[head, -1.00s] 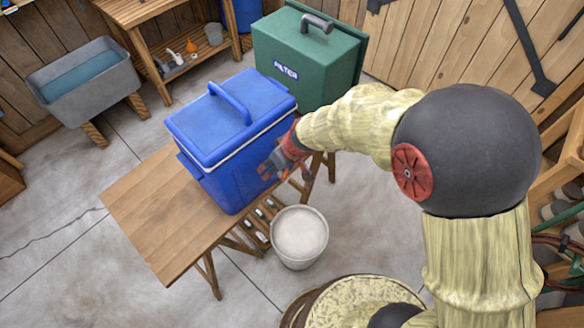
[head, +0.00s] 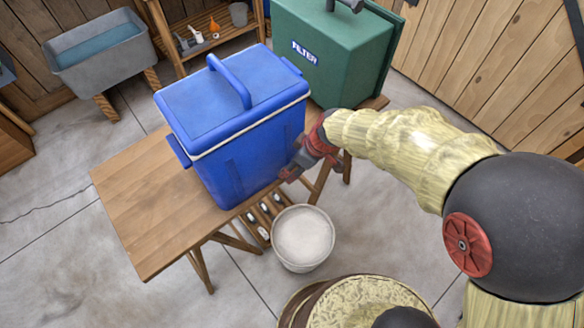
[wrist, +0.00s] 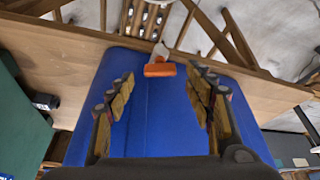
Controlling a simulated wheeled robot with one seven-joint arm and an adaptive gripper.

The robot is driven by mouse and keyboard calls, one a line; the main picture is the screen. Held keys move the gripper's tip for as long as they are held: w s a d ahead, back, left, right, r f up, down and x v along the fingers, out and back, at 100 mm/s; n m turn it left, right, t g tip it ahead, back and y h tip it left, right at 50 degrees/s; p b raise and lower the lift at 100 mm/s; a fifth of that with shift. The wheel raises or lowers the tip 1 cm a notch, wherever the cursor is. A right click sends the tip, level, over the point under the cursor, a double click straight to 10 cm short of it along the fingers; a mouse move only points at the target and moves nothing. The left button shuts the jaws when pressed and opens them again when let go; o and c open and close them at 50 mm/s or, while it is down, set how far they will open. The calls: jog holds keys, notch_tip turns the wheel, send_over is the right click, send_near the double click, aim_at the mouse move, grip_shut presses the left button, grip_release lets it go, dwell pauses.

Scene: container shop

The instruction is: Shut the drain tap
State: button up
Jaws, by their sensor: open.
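The blue cooler (head: 245,155) with its lid closed stands on a wooden table. Its drain tap has an orange handle (wrist: 159,70) and a pale metallic spout (wrist: 160,50), low on the blue wall in the wrist view. The handle lies crosswise in that picture. My gripper (wrist: 161,82) is open, with one finger on each side of the handle and a gap on both sides. In the head view my gripper (head: 297,168) is beside the cooler's right edge, and the tap cannot be made out there.
A white bucket (head: 303,237) stands on the floor below the table's front edge. A green filter box (head: 335,55) stands behind the cooler. The table top (head: 140,215) is bare at the left. A grey sink (head: 103,55) is at the back left.

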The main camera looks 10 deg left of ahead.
jog(key=shift+x, duration=0.95)
jog(key=shift+c, duration=1.3)
